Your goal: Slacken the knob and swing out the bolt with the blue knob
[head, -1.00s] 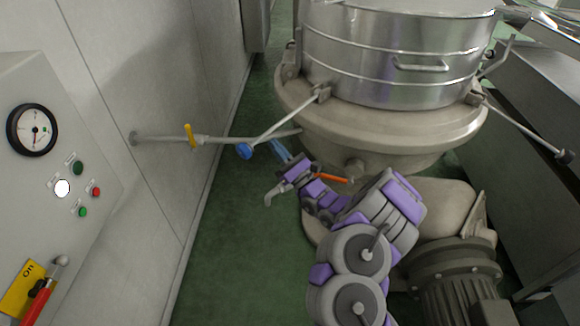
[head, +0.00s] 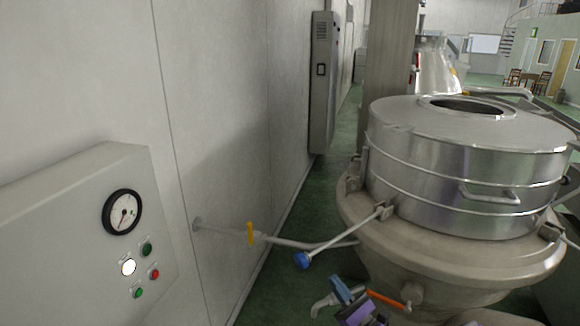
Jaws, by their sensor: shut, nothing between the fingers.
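The blue knob (head: 302,260) sits at the outer end of a thin pale bolt (head: 345,234). The bolt slopes down and left from a bracket (head: 385,212) on the rim of the round steel sieve vessel (head: 470,170), sticking outward from the vessel's side. My gripper (head: 340,288), with blue fingers and a purple body, is low in the picture, below and right of the knob. It looks apart from the knob, shut and empty. Most of my arm is cut off by the bottom edge.
A pipe with a yellow-handled valve (head: 250,233) runs from the wall behind the knob. An orange handle (head: 385,298) is right of my gripper. A control panel (head: 85,235) stands at left. Green floor shows between wall and vessel.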

